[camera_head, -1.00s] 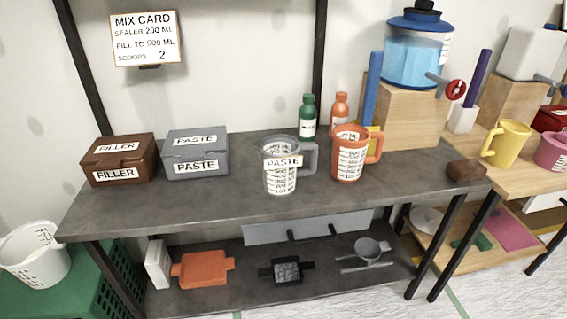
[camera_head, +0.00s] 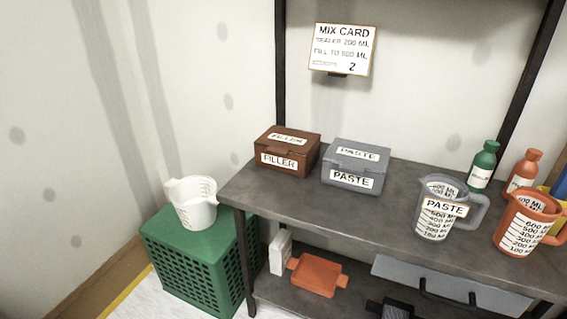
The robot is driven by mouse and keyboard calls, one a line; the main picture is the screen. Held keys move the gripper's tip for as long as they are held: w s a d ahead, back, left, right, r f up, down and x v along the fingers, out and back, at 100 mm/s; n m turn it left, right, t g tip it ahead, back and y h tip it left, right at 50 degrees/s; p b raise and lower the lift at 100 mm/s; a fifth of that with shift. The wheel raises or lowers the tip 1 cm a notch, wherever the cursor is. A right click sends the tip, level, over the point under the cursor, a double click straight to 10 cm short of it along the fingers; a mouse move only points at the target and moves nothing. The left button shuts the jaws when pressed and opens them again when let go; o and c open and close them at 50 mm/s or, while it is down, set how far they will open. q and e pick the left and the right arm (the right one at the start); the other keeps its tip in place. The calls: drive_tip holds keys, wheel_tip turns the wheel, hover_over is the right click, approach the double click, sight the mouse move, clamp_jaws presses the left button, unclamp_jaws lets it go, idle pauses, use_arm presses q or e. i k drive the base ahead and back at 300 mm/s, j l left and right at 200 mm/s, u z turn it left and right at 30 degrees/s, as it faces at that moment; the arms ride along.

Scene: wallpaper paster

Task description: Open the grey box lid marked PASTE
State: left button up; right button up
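The grey box marked PASTE (camera_head: 352,181) stands on the dark workbench, right of the brown box. Its lid (camera_head: 358,152) is shut and also carries a PASTE label. Neither of my grippers shows in the head view.
A brown FILLER box (camera_head: 283,160) stands close left of the grey box. A clear PASTE jug (camera_head: 432,220), an orange jug (camera_head: 522,232) and bottles (camera_head: 484,160) stand to the right. The bench top (camera_head: 300,205) is bare in front. A white jug (camera_head: 193,205) sits on a green crate (camera_head: 185,265).

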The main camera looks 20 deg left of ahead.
sight(354, 157)
drive_tip(key=i+j, duration=0.1)
drive_tip(key=j, duration=0.3)
drive_tip(key=i+j, duration=0.1)
drive_tip(key=j, duration=0.35)
drive_tip(key=i+j, duration=0.1)
drive_tip(key=j, duration=0.3)
